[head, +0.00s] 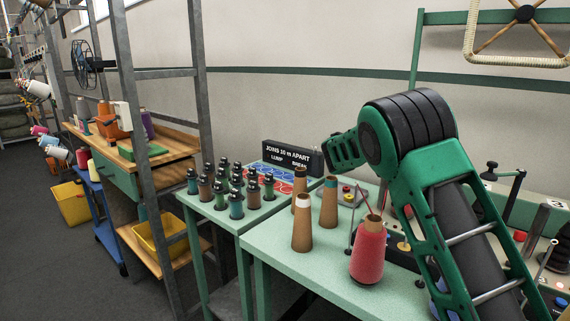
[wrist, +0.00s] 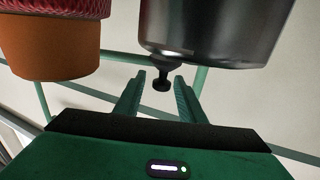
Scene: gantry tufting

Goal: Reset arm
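My green and black arm (head: 408,135) rises from the lower right of the head view, bends at a thick joint and points left above the green table. My gripper's fingers are not clearly visible there. In the wrist view my gripper (wrist: 160,76) shows two green fingers standing apart. A small black knob (wrist: 162,82) shows between the fingertips, hanging from a dark metal cylinder (wrist: 212,32). I cannot tell its distance, and the fingers do not appear closed on it. A red thing on an orange-brown base (wrist: 55,55) is at the upper left.
On the green table (head: 300,278) stand a red yarn cone (head: 368,250) and several brown cones (head: 303,224). Several dark-capped bobbins (head: 236,203) stand left, before a black sign (head: 292,157). A metal shelf frame (head: 135,130) stands farther left. Wall space above the table is open.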

